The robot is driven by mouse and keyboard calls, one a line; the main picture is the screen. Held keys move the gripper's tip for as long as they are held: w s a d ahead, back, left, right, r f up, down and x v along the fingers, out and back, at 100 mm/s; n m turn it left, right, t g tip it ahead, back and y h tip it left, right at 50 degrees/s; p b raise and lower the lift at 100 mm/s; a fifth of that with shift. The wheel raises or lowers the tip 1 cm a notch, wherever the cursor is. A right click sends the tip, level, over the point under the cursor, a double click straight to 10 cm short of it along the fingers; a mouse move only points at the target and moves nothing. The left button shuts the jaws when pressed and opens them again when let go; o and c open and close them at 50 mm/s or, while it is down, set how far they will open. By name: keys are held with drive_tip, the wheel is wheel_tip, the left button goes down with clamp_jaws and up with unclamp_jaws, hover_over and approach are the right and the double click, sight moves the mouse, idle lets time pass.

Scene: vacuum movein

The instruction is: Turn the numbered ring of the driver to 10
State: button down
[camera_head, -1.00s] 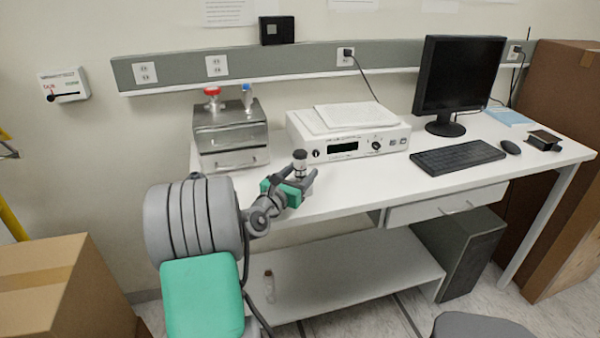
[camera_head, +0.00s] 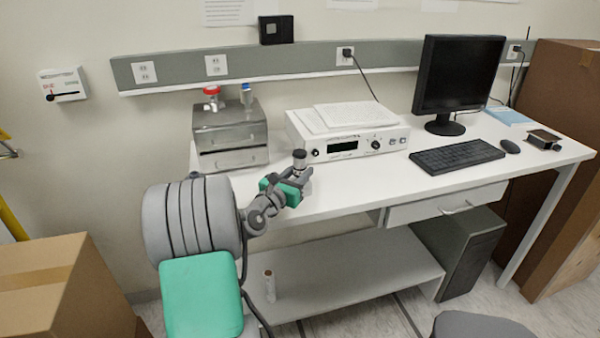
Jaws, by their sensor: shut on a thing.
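The top stands clear above the fingers. The numbered ring and its numbers are too small to read, and the fingers hide the lower part.
A white instrument (camera_head: 345,148) with a display and knobs stands behind and right of my gripper. A metal box (camera_head: 230,135) with red and blue fittings stands behind left. A pale cylinder (camera_head: 269,286) stands on the lower shelf.

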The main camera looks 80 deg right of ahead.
sight(295, 174)
drive_tip(key=shift+w+f+m+g, duration=0.15)
drive_tip(key=shift+m+g, duration=0.15)
drive_tip(key=shift+g, duration=0.2)
drive_tip(key=m+g, duration=0.1)
drive_tip(key=m+g+y, duration=0.1)
drive_tip(key=shift+d+r+g+y+p, duration=0.1)
drive_tip(key=shift+r+g+y+p, duration=0.1)
drive_tip(key=shift+g+y+p, duration=0.15)
drive_tip(key=shift+f+m+g+y, duration=0.1)
drive_tip(key=shift+m+g+y, duration=0.35)
drive_tip(key=shift+m+g, duration=0.45)
drive_tip(key=c, duration=1)
unclamp_jaws()
drive_tip(key=shift+n, duration=0.3)
drive_tip(key=b+v, duration=0.1)
drive_tip(key=v, duration=0.2)
drive_tip(key=b+v, duration=0.1)
drive_tip(key=v, duration=0.3)
drive_tip(key=shift+a+f+b, duration=0.25)
drive_tip(key=shift+b, duration=0.15)
drive_tip(key=shift+w+a+r, duration=0.15)
drive_tip(key=shift+r, duration=0.1)
